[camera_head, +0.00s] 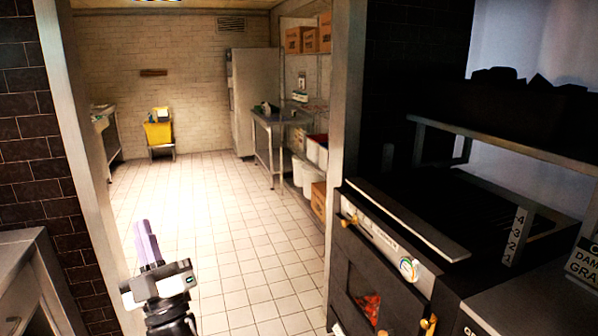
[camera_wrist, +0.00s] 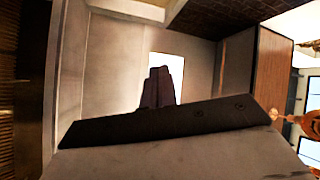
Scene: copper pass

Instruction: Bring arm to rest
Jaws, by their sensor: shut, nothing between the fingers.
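My gripper (camera_head: 147,243) shows at the lower left in the head view, with its pale purple fingers together and pointing up. The fingers are shut and hold nothing. They stand in front of the tiled floor of the doorway, clear of the door frame and the oven. In the wrist view my gripper (camera_wrist: 160,85) appears as a dark shape, its fingers against a bright opening. The rest of my arm is mostly below the head view's lower edge.
A black oven (camera_head: 375,275) with a grill top stands close on the right. A metal cabinet (camera_head: 30,280) stands at lower left. Beyond the doorway, the tiled floor (camera_head: 215,205) is clear. A yellow mop bucket (camera_head: 158,132), a fridge (camera_head: 252,100) and a steel table (camera_head: 268,125) stand further back.

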